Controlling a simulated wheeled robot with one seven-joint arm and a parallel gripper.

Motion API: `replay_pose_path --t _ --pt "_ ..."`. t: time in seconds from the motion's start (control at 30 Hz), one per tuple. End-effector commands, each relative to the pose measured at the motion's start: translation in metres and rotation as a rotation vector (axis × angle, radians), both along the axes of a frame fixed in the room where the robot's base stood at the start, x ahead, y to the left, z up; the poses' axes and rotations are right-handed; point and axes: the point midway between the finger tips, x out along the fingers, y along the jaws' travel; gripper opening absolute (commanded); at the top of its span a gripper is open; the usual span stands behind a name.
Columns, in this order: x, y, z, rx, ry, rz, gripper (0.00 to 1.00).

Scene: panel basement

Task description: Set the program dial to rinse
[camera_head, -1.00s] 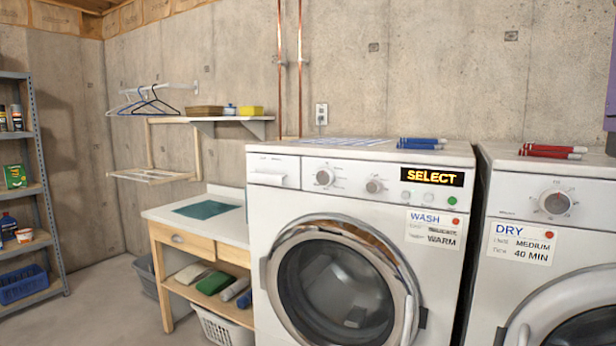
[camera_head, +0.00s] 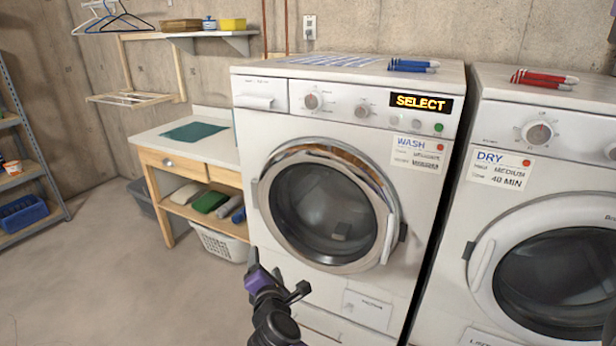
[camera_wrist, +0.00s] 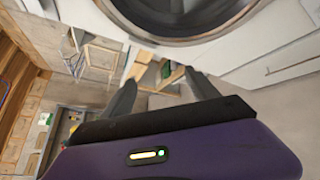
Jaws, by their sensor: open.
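The washer (camera_head: 300,200) stands in the middle of the head view, its round door shut. Two dials sit on its top panel: a left dial (camera_head: 312,101) and a right dial (camera_head: 362,110). Which one is the program dial I cannot tell, as their markings are too small to read. The display (camera_head: 420,102) reads SELECT. My gripper (camera_head: 278,283) is low in front of the washer, well below the panel and apart from the dials. In the wrist view my gripper (camera_wrist: 160,88) has its two fingers spread with nothing between them.
A dryer (camera_head: 540,200) stands close at the right, with its own dial (camera_head: 538,133). Blue markers (camera_head: 412,66) lie on the washer, red markers (camera_head: 543,79) on the dryer. A wooden table (camera_head: 190,150) with a basket (camera_head: 220,243) below is at left. The floor in front is clear.

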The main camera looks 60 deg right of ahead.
Motion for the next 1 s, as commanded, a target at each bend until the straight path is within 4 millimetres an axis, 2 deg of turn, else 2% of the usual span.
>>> replay_pose_path --t 0.03,0.1,0.17,0.3,0.5,0.6,0.7,0.77,1.0 --pt "0.015 -0.020 0.029 -0.062 0.031 -0.041 0.69" --pt "0.030 -0.045 0.061 -0.147 0.094 -0.100 0.69" --pt "0.039 -0.066 0.091 -0.214 0.152 -0.154 0.69" --pt "0.052 -0.112 0.168 -0.343 0.292 -0.294 0.69" --pt "0.049 -0.160 0.276 -0.453 0.482 -0.486 0.69" --pt "0.043 -0.174 0.315 -0.474 0.554 -0.557 0.69" --pt "0.037 -0.182 0.341 -0.484 0.603 -0.602 0.69" --pt "0.035 -0.184 0.350 -0.486 0.621 -0.618 0.69" --pt "0.032 -0.206 0.359 -0.489 0.639 -0.633 0.69"
